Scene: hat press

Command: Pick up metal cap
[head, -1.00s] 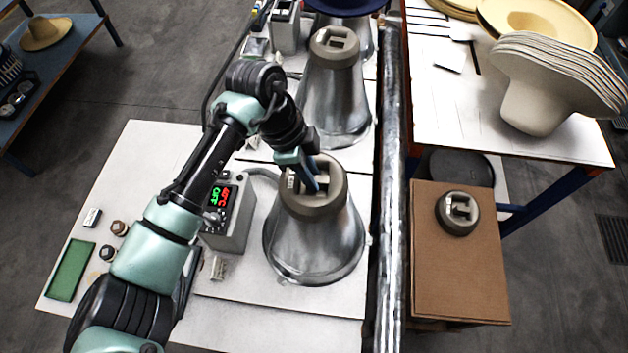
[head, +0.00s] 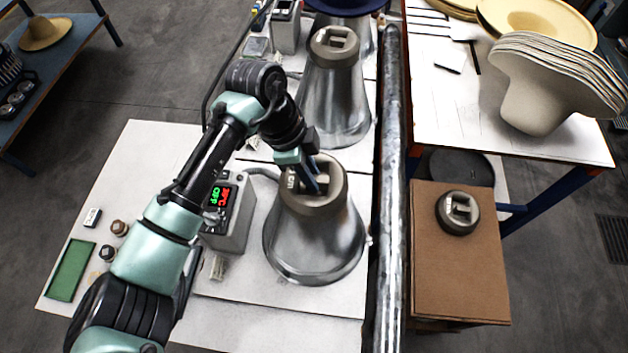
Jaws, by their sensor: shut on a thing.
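The metal cap (head: 318,207) is a grey-brown round piece with a recessed grip bar on top. It sits on the nearer flared metal hat form (head: 313,246) on the white bench. My gripper (head: 315,184) reaches down into the cap's top recess and is shut on the cap's grip bar. The fingertips are partly hidden in the recess. I see no gap between the cap and the form. A similar cap (head: 335,47) tops the form behind, and another similar cap (head: 457,212) rests on a brown box at the right.
A control box (head: 229,212) with a lit display stands just left of the near form. A metal rail (head: 390,200) runs along its right side. The brown box (head: 458,285) has free room in front of its cap. Stacked felt hats (head: 545,90) lie on the right table.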

